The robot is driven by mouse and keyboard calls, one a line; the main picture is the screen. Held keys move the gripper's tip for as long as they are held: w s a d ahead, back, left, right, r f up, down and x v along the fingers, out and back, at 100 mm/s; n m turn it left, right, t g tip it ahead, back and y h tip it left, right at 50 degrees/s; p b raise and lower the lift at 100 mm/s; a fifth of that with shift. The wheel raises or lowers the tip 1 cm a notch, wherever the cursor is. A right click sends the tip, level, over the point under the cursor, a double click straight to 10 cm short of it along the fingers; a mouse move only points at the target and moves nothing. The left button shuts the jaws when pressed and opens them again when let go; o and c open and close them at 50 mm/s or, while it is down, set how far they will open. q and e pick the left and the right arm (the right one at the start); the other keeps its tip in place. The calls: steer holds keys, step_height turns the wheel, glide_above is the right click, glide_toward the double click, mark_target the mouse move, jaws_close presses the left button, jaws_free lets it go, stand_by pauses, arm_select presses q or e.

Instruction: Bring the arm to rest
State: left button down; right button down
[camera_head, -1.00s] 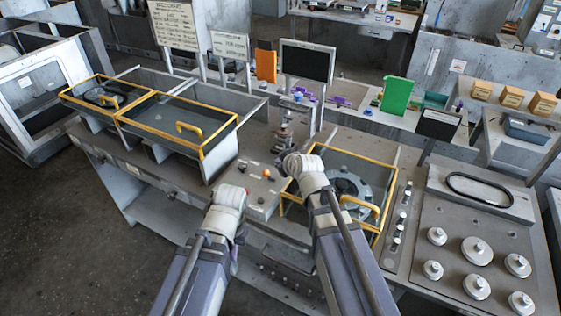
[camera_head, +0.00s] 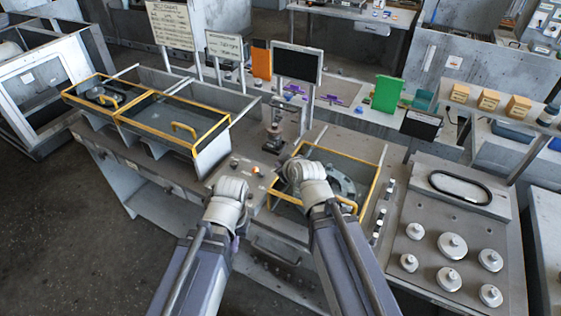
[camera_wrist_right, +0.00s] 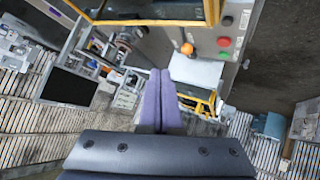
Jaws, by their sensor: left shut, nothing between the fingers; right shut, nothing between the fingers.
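My left arm comes in from the lower left in the head view, and its pale wrist is in front of the bench's front edge. My left gripper (camera_head: 241,222) is mostly hidden by the wrist and looks shut and empty. My right arm reaches up beside it, its wrist over the near left corner of the yellow-framed compartment (camera_head: 347,153). The fingers of my right gripper are hidden in the head view. The right wrist view shows the right gripper (camera_wrist_right: 160,100) with its two purple fingers together and nothing between them.
A yellow-railed tray (camera_head: 172,118) stands on the bench at left. A dark screen (camera_head: 298,63), an orange block (camera_head: 261,59) and a green block (camera_head: 387,94) stand behind. A panel with several round knobs (camera_head: 452,246) is at right. A red button (camera_wrist_right: 227,21) shows in the wrist view.

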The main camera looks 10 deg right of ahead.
steer(key=s+a+f+m+g+h+b, duration=0.1)
steer(key=s+f+g, duration=0.4)
steer(key=s, duration=0.5)
steer(key=s+a+f+m+g+h+b, duration=0.1)
steer(key=s+f+g, duration=0.4)
steer(key=s, duration=0.5)
steer(key=shift+s+a+f+m+g+h+b, duration=0.2)
steer(key=shift+a+f+m+g+h+b, duration=0.15)
steer(key=shift+a+f+h, duration=0.45)
steer(key=shift+a+r, duration=0.2)
steer(key=shift+a, duration=0.05)
